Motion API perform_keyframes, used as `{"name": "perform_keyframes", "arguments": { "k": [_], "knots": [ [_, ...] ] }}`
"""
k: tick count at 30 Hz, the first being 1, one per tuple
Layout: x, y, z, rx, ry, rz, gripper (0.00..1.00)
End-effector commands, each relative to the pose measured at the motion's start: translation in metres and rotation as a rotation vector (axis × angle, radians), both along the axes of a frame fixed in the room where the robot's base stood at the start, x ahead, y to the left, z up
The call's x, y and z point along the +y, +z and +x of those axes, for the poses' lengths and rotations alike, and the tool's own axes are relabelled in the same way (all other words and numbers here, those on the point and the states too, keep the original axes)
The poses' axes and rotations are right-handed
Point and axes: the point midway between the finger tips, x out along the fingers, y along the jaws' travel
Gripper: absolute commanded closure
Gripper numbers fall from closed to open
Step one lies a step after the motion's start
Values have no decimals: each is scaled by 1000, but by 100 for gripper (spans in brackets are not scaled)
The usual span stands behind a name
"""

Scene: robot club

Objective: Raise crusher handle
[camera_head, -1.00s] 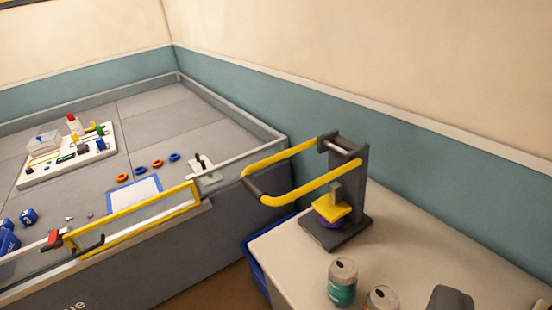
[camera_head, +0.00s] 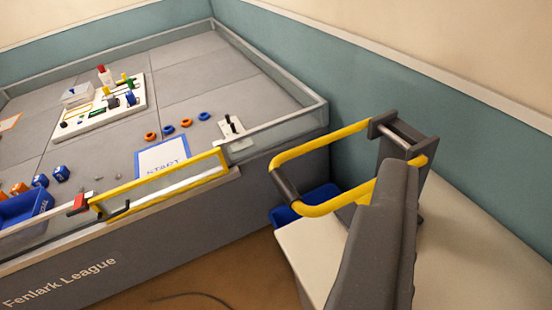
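The can crusher has a dark grey upright frame (camera_head: 388,130) on a pale table. Its yellow U-shaped handle (camera_head: 322,146) reaches out to the left from the pivot rod at the top. The dark grip bar (camera_head: 285,186) joins its two arms at the outer end. My gripper (camera_head: 400,168) shows as a long dark grey shape rising from the bottom. Its tip overlaps the handle's near arm close to the frame. I cannot tell whether it touches. No separate fingers show. It hides the crusher's lower part and base.
The pale table (camera_head: 473,255) carries the crusher. A blue bin (camera_head: 325,198) stands beside the table, partly hidden. A walled game field (camera_head: 185,80) with a yellow-barred gate (camera_head: 165,181) fills the left. Open floor with a dark cable (camera_head: 190,295) lies at the bottom.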

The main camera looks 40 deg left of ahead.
Motion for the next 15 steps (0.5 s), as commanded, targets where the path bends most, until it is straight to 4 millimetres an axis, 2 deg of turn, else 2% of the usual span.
{"name": "perform_keyframes", "arguments": {
  "k": [3,5,10,15],
  "knots": [
    [40,-4,36,-39,72,146,55],
    [60,-5,54,-69,107,249,55],
    [112,-22,102,-128,164,561,55],
    [153,-54,137,-162,148,856,55]
  ]
}}
